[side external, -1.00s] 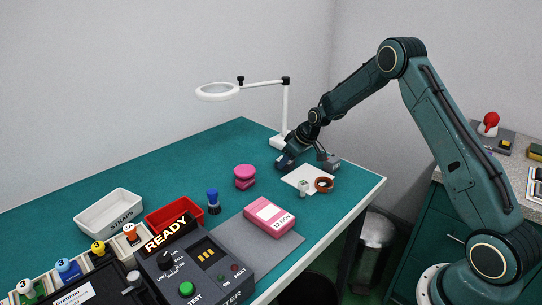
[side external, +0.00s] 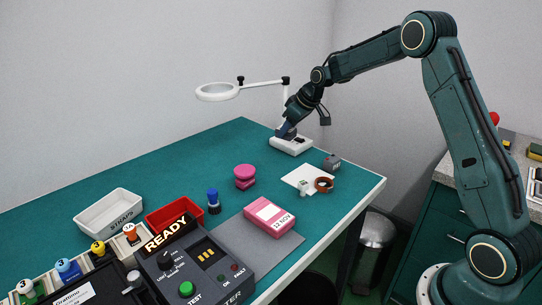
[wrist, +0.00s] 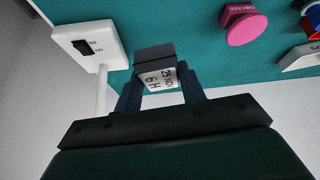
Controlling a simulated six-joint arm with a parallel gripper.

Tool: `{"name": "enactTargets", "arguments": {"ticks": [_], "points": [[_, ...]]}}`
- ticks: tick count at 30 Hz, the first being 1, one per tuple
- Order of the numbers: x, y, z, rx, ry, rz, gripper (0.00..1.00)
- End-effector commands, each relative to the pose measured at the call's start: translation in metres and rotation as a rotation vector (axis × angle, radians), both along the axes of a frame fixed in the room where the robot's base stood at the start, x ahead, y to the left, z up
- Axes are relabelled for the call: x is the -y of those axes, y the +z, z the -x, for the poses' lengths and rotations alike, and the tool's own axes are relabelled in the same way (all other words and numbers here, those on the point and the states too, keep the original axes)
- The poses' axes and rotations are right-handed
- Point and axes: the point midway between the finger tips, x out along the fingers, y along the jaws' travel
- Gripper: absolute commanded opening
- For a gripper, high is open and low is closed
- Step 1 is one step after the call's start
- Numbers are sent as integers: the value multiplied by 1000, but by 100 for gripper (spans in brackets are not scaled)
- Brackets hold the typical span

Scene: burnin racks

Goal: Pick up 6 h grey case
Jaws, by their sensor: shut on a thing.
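The 6 h grey case (wrist: 154,55) is a small grey block with a white label, which reads "25 NOV" and "6 H" upside down in the wrist view. My gripper (wrist: 160,88) is shut on it, one finger at each side. In the side view my gripper (side external: 287,131) is above the back of the green table, in front of the lamp's white base. The case is hard to make out there among the dark fingers.
The magnifier lamp's base (side external: 291,147) stands close by. A pink stamp (side external: 245,177) and a pink box (side external: 269,218) stand nearer the front.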

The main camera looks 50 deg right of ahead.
Motion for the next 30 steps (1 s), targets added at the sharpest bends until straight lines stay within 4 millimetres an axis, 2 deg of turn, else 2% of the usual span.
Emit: {"name": "enactTargets", "arguments": {"ticks": [1, 6, 12, 19, 30], "points": [[1, 14, -1, 6, 0, 3, 16], [0, 46, -1, 4, 1, 1, 16], [0, 72, -1, 3, 0, 1, 16], [0, 83, 0, 0, 0, 0, 16], [0, 84, 0, 0, 0, 0, 16]]}}
